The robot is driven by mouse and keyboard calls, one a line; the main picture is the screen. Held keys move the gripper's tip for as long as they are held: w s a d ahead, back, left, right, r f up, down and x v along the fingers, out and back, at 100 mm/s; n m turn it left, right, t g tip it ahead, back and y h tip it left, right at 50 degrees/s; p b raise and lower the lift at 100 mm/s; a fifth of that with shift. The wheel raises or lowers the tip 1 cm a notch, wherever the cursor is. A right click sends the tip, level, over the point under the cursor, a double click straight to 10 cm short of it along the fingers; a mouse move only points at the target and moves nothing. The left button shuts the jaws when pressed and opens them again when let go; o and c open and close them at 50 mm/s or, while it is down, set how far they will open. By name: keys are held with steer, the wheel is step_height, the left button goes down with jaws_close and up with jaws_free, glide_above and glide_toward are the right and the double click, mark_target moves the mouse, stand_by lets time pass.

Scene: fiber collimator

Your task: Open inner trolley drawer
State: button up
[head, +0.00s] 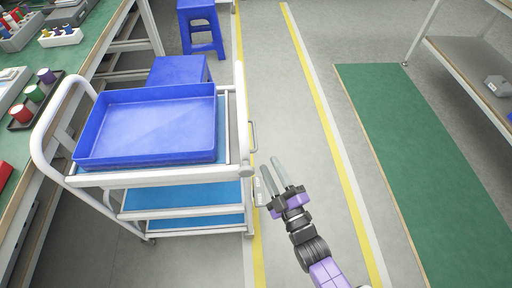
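The white trolley (160,178) stands at the left with a blue tray on top and blue shelf surfaces below. A grey upper handle (253,136) sticks out from its right side. A pale lower handle (258,192) shows on the same side, lower down and close to my gripper. The drawer fronts face away from the camera and are hidden, so I cannot tell how far any drawer is out. My gripper (269,163) is beside the trolley's right side, its two grey fingers apart with nothing seen between them. I cannot tell whether a finger touches the lower handle.
The blue tray (150,88) is empty. A green-topped workbench (110,22) with several small parts runs along the left. Blue stools (202,14) stand behind the trolley. Yellow-lined grey floor (300,110) and a green mat (410,130) lie clear to the right; a shelf rack (470,65) stands beyond.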

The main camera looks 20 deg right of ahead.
steer(key=n, duration=0.1)
glide_toward(255, 137)
steer(key=w, duration=0.2)
steer(key=shift+w+a+r+b, duration=0.1)
steer(key=shift+w+r+b, duration=0.15)
steer(key=shift+w, duration=1.05)
steer(key=shift+w+d+r+b, duration=0.15)
steer(key=shift+w+b, duration=0.15)
steer(key=shift+w, duration=1)
steer(key=shift+w+a+r+b, duration=0.15)
steer(key=shift+w+b, duration=0.15)
steer(key=shift+w, duration=0.95)
jaws_close()
